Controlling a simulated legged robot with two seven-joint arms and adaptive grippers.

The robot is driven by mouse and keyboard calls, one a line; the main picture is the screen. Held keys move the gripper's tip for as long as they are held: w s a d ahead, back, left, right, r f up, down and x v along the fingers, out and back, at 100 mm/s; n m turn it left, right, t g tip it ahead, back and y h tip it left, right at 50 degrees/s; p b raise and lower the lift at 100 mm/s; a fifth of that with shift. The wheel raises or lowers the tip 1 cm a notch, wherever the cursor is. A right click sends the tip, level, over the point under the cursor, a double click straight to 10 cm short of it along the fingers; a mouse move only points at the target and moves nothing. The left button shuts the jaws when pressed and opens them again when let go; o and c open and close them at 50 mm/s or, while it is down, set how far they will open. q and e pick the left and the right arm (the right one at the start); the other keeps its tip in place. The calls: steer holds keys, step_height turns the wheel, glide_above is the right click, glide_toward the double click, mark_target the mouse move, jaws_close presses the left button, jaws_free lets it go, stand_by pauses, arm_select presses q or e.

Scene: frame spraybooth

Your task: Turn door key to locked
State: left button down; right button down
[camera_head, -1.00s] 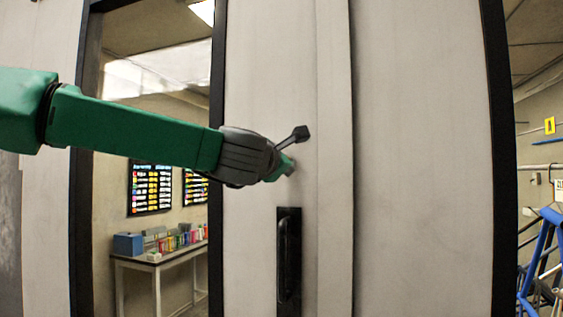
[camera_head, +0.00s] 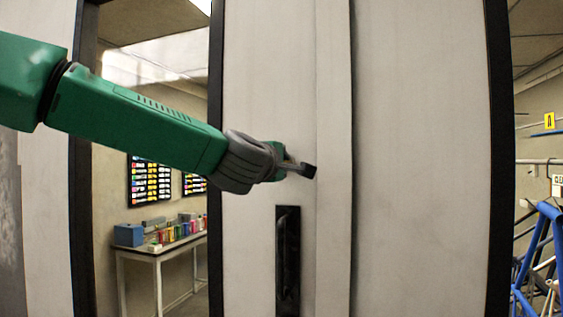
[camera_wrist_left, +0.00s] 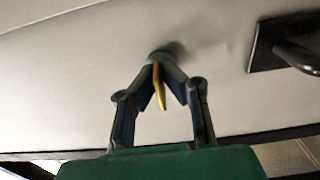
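The door (camera_head: 262,105) is a pale grey panel in front of me, with a black pull handle (camera_head: 288,255) below my left gripper. In the wrist view the yellow key (camera_wrist_left: 160,88) stands edge-on at a round dark lock (camera_wrist_left: 166,52) on the door face. My left gripper (camera_wrist_left: 161,76) has its fingers drawn together in a V at the lock, with the key between the tips. In the head view my left gripper (camera_head: 290,170) reaches the door above the handle, and my wrist hides the key and lock. My right gripper is out of view.
A dark-framed window (camera_head: 218,130) stands left of the door. Behind it are a table (camera_head: 165,251) with coloured cans and wall charts (camera_head: 150,183). Blue frames (camera_head: 540,250) show beyond the right opening. The door face around the gripper is clear.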

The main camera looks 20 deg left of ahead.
arm_select(q)
steer(key=shift+d+f+m, duration=0.2)
steer(key=shift+f+m, duration=0.05)
steer(key=shift+m, duration=0.05)
steer(key=c, duration=1.8)
jaws_free()
steer(key=shift+o, duration=0.3)
steer(key=shift+d, duration=0.15)
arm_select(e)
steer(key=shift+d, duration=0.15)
arm_select(q)
steer(key=shift+r, duration=0.1)
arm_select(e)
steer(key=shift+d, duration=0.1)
arm_select(q)
steer(key=shift+d, duration=0.1)
steer(key=s, duration=1.1)
steer(key=shift+s+a, duration=0.2)
steer(key=shift+s, duration=0.15)
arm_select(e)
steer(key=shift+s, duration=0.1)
